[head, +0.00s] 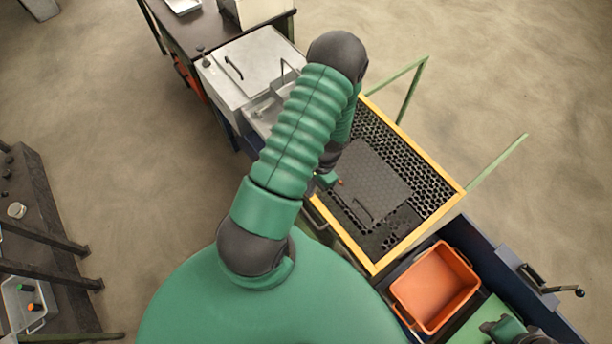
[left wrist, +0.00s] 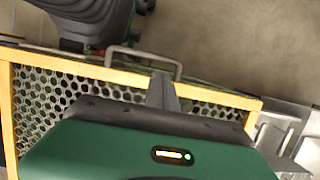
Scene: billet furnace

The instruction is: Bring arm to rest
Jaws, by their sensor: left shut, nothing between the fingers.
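My left arm, green with a ribbed sleeve, rises from the bottom of the head view and folds back down at a dark elbow. My left gripper (head: 328,181) is largely hidden behind the arm, near the left edge of the yellow-framed perforated table (head: 421,239). In the left wrist view, the left gripper's dark fingers (left wrist: 162,90) are together and empty. They point towards a grey handle (left wrist: 143,57) at the yellow frame (left wrist: 72,61). A green and dark part of my right arm shows at the bottom right of the head view; its jaws cannot be made out.
A dark perforated plate (head: 374,181) lies on the table. An orange bin (head: 436,287) stands beyond its lower right edge. A light metal box (head: 252,65) adjoins the table at upper left. Green rails (head: 497,162) stick out at right. A dark bench (head: 40,205) stands far left, with open floor between.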

